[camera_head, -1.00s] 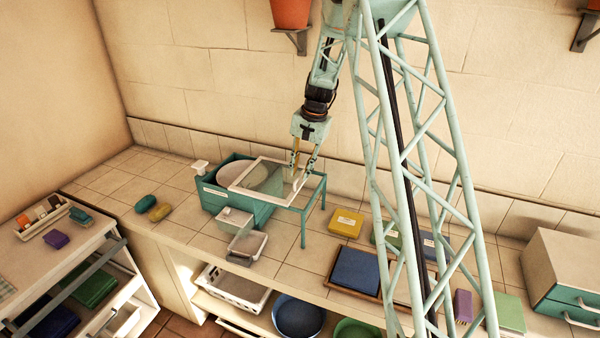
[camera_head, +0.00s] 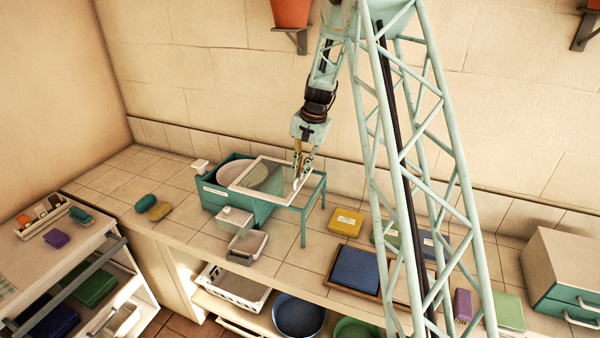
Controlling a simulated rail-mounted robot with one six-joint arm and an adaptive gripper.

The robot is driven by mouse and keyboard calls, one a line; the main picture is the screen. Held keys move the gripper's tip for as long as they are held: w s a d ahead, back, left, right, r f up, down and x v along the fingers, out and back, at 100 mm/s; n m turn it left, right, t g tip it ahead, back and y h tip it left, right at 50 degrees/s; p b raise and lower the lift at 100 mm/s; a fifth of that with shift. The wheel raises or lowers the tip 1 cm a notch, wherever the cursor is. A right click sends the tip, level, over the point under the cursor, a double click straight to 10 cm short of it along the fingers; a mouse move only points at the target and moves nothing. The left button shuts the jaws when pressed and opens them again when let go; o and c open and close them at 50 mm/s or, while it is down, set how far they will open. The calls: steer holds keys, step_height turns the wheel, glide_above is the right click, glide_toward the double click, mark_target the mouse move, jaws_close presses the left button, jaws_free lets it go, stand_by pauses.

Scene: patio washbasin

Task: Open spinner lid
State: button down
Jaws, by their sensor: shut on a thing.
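The spinner is a teal box (camera_head: 245,208) with a white round drum (camera_head: 229,171) at its left, on the tiled counter. Its lid (camera_head: 262,178), a see-through panel in a pale frame, lies flat. It spans from the right part of the box onto a teal legged frame (camera_head: 304,222) at the right. The drum's left part shows uncovered. My gripper (camera_head: 299,178) points down at the lid's right end, its fingers shut on what seems to be the lid's handle. The fingers hide most of that handle, so the exact grip is unclear.
A small grey-white container (camera_head: 247,245) stands in front of the spinner. Green (camera_head: 145,203) and ochre (camera_head: 159,211) pieces lie to the left. A yellow packet (camera_head: 345,222) and a blue pad (camera_head: 356,270) lie to the right. The wall is close behind.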

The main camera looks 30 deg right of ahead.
steer(key=shift+s+d+b, duration=0.65)
steer(key=shift+s+d, duration=0.35)
steer(key=shift+s, duration=0.2)
steer(key=shift+s+d+b, duration=0.65)
steer(key=shift+s+d, duration=0.35)
steer(key=shift+s, duration=0.15)
steer(key=c, duration=2.8)
jaws_free()
steer(key=shift+r, duration=0.1)
steer(key=r, duration=0.4)
steer(key=s+d+r, duration=0.1)
steer(key=r, duration=0.6)
steer(key=shift+s+d+r, duration=0.2)
steer(key=shift+s+r, duration=0.15)
steer(key=shift+s, duration=0.05)
